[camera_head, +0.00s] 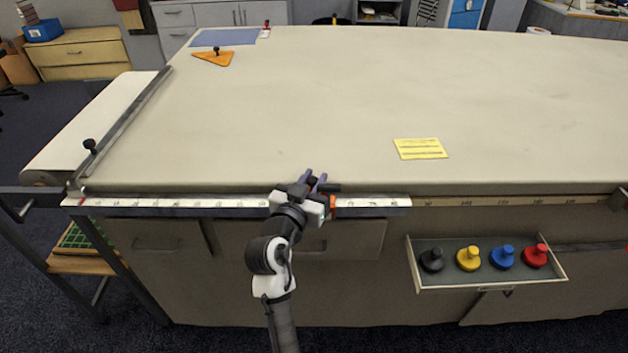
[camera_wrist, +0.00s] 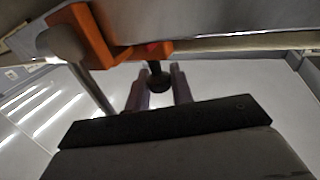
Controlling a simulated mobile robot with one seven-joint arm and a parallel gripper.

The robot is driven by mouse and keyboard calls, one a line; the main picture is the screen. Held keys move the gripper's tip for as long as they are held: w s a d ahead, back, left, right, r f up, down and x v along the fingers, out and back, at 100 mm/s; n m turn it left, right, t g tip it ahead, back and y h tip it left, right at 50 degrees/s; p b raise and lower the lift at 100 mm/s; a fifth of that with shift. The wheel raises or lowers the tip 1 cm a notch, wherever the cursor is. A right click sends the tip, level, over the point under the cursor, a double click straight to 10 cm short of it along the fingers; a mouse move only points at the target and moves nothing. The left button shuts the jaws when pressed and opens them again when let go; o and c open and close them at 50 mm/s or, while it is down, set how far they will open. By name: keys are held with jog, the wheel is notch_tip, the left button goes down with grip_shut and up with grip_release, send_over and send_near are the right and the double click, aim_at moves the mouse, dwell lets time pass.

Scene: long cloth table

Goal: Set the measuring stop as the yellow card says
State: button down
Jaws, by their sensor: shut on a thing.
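The measuring stop is an orange piece (camera_head: 333,207) on the white rule (camera_head: 230,202) along the table's front edge, mostly hidden behind my gripper in the head view. In the wrist view, the orange stop (camera_wrist: 90,35) sits around the edge of a rail, with a dark knob (camera_wrist: 158,78) beside it. My gripper (camera_head: 315,181) is at the stop, and its two purple fingers (camera_wrist: 158,88) are shut on the dark knob. The yellow card (camera_head: 420,149) lies flat on the table to the right of my gripper. Its printed lines are too small to read.
An open drawer (camera_head: 412,268) below the right part of the rule holds black, yellow, blue and red knobbed weights. A metal straightedge (camera_head: 125,122) lies at the table's left end. An orange triangle (camera_head: 213,60) and blue sheet (camera_head: 225,38) lie at the back left. The middle cloth is clear.

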jog(key=a+b, duration=0.6)
jog(key=a, duration=1.4)
jog(key=c, duration=1.3)
grip_release()
jog(key=shift+d, duration=0.1)
jog(key=b+v, duration=0.2)
jog(key=v, duration=1.1)
jog(key=shift+s+b, duration=0.35)
jog(key=shift+b, duration=0.05)
jog(key=shift+r, duration=0.1)
